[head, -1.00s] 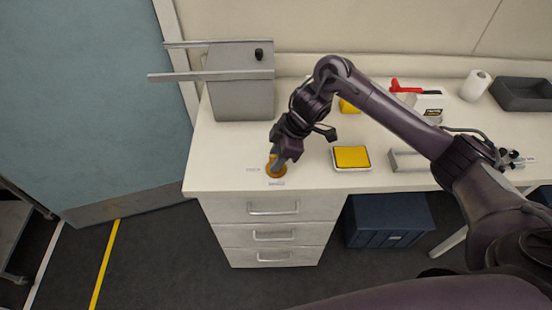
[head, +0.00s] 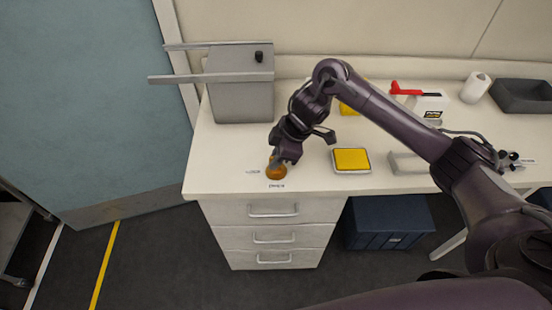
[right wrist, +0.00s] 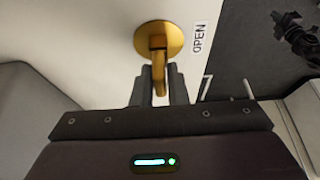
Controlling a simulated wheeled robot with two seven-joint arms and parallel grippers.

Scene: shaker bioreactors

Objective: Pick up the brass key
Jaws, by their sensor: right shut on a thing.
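The brass key (head: 276,171) stands near the front left of the white bench, just behind a printed label. In the right wrist view it is a round brass disc with a narrow grip (right wrist: 158,62) standing out from it. My right gripper (head: 280,158) is over it from above, and in the right wrist view its two fingers (right wrist: 158,85) are shut on the grip, one on each side. The disc is still at the bench surface. An "OPEN" label (right wrist: 199,39) lies beside the disc.
A grey box with two long bars (head: 242,95) stands behind and left of the key. A yellow-topped pad (head: 351,159) and a grey bracket (head: 408,163) lie to the right. A red-handled white item (head: 430,103), a white roll (head: 475,86) and a dark tray (head: 522,95) stand farther right.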

